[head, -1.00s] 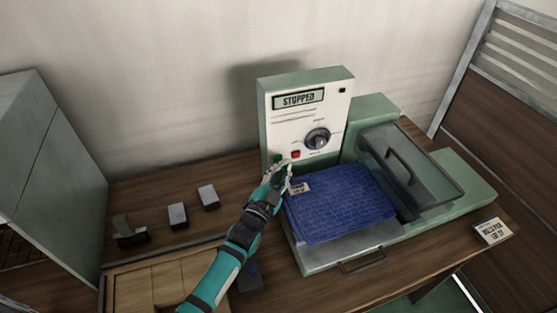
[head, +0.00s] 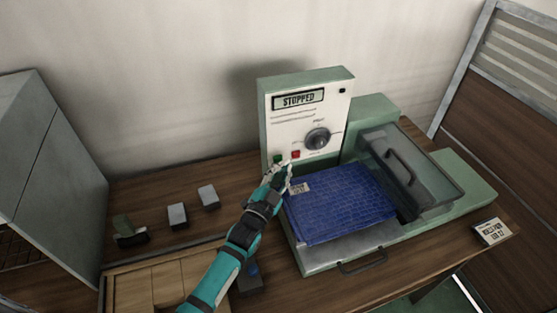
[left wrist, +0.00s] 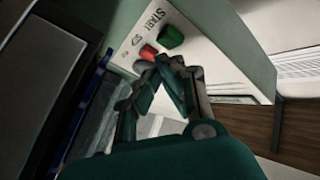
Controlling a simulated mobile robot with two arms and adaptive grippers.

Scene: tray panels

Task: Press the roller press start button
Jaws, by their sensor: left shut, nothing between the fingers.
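The roller press (head: 345,110) stands on the bench with an upright panel whose display (head: 298,98) reads STOPPED. The green start button (head: 278,158) is low on the panel, left of a red button (head: 295,154). In the left wrist view the green button (left wrist: 171,37) is beside the printed word START, next to the red button (left wrist: 148,52). My left gripper (head: 284,167) is shut and empty, just below and in front of the buttons. Its tips (left wrist: 172,62) appear close to the red and green buttons; I cannot tell whether they touch. My right gripper is not in view.
Small grey blocks (head: 208,197) and a wooden tray (head: 115,293) are on the left.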

